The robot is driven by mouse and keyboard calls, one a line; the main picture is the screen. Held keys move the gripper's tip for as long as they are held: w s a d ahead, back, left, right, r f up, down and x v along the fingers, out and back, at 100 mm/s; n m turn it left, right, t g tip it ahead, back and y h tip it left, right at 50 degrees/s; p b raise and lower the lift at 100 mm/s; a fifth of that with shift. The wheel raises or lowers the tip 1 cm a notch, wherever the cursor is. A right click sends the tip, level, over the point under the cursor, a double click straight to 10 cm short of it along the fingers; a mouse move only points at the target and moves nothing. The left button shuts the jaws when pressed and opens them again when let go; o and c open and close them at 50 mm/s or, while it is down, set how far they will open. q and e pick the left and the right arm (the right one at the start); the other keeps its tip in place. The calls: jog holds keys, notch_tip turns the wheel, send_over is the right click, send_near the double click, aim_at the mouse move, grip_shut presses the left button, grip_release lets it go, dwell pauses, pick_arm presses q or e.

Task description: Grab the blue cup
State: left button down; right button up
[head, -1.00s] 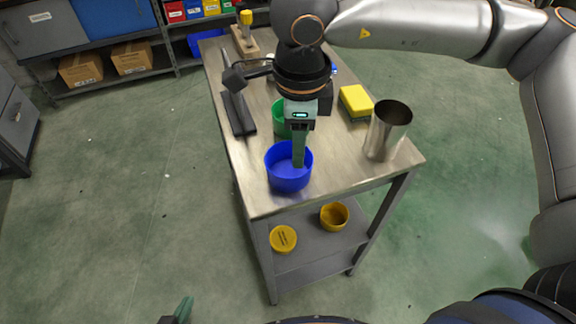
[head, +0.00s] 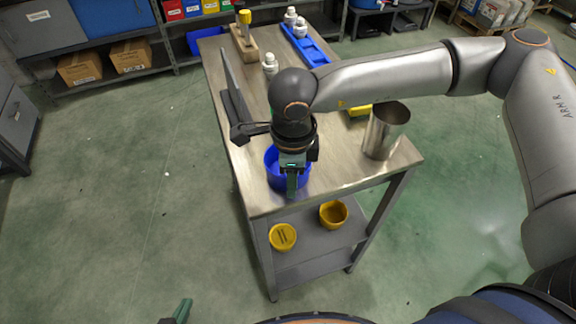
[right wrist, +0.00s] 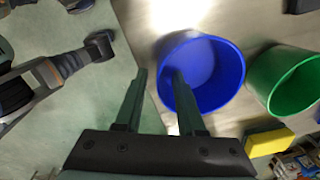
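The blue cup (head: 272,166) stands upright near the front edge of the metal table (head: 345,178), partly hidden by my right gripper (head: 291,188). In the right wrist view the blue cup (right wrist: 212,68) is open towards the camera. My right gripper (right wrist: 159,72) is open there, with one finger overlapping the cup's opening and the other outside its rim. The near cup wall lies between the fingers; I cannot tell whether they touch it. Only a green tip of my left gripper (head: 182,310) shows at the bottom of the head view, away from the table.
A green cup (right wrist: 287,82) stands close beside the blue one, with a yellow sponge (right wrist: 268,141) nearby. A steel tumbler (head: 386,132) stands on the right of the table. Yellow containers (head: 333,214) sit on the lower shelf. Floor on the left is clear.

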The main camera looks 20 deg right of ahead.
grip_shut()
dwell(1.3)
